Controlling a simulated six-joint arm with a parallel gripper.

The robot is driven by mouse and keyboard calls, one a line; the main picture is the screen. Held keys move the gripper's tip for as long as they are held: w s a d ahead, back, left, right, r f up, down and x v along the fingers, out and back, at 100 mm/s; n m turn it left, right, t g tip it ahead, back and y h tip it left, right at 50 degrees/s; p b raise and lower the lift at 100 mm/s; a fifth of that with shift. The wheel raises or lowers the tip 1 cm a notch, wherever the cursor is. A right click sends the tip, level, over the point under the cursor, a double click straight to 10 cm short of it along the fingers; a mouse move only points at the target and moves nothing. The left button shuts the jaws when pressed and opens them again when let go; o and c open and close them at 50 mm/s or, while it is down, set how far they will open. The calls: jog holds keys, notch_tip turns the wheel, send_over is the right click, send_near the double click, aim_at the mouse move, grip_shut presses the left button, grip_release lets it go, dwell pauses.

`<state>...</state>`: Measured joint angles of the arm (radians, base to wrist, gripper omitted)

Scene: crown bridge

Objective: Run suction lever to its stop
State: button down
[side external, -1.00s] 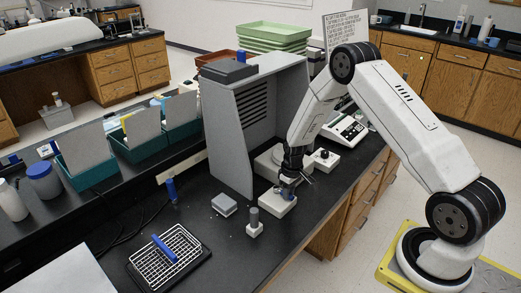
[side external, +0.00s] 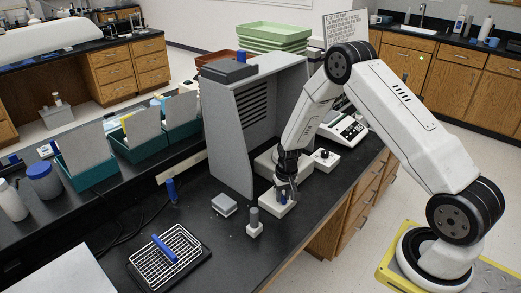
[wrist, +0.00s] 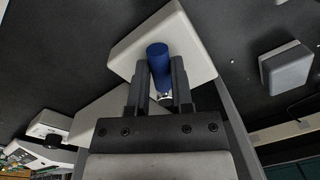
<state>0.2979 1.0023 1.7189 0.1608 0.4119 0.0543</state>
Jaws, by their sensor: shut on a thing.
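The suction lever is a blue cylinder (wrist: 158,58) on a thin metal stem, rising from a white block base (wrist: 192,38). In the wrist view it sits between the two dark fingers of my gripper (wrist: 159,72), which is shut on it. In the side view the white base (side external: 276,208) stands on the black bench, below my gripper (side external: 285,192). Only a little of the blue shows there, as the fingers hide most of it.
A grey upright hood panel (side external: 228,145) stands just behind and left. A small grey block (side external: 223,206) and a grey-knobbed post (side external: 254,228) are nearby on the left. A white block with a black knob (side external: 324,159) is to the right. A wire rack (side external: 185,243) lies front left.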

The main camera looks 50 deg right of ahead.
jog(key=c, duration=0.5)
grip_release()
jog(key=shift+s+d+r, duration=0.1)
jog(key=shift+r, duration=1.8)
jog(key=shift+d+r, duration=0.1)
jog(key=shift+r, duration=1.9)
